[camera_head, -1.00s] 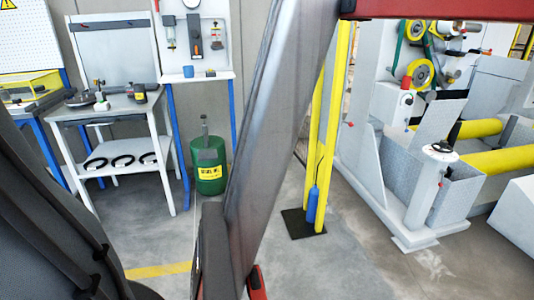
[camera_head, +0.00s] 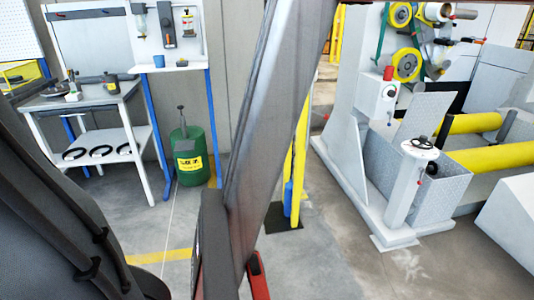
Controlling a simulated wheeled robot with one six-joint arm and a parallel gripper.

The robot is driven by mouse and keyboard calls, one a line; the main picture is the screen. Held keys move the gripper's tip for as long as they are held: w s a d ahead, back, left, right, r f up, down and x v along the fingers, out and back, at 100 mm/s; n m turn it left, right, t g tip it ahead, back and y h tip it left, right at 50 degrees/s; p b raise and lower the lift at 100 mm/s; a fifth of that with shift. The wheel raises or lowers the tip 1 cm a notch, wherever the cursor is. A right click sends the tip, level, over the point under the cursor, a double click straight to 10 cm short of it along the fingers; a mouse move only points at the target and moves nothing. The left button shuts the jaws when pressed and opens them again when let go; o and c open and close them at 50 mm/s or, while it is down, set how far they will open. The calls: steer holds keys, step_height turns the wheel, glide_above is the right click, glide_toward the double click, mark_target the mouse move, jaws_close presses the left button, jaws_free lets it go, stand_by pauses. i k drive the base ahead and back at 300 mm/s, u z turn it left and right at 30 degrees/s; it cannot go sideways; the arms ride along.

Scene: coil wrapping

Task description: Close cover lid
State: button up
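A grey tread-plate panel (camera_head: 424,117) stands tilted up at the white wrapping machine, behind a tread-plate box (camera_head: 455,182). It looks like a raised cover lid, but I cannot be sure. My gripper cannot be made out in this view. A long grey slanted part (camera_head: 268,130), with a dark and red piece at its lower end, crosses the middle and hides some of the scene behind it.
Yellow rollers (camera_head: 490,159) lie beside the box. A yellow post (camera_head: 298,165) stands left of the machine, with a blue cylinder. A green drum (camera_head: 187,160) and a workbench (camera_head: 85,105) are at the left. Grey floor (camera_head: 330,250) is open between them.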

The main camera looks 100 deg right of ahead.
mark_target(426, 111)
steer(key=k, duration=2.5)
steer(key=z, duration=4.1)
steer(key=i, duration=1)
steer(key=u, duration=0.05)
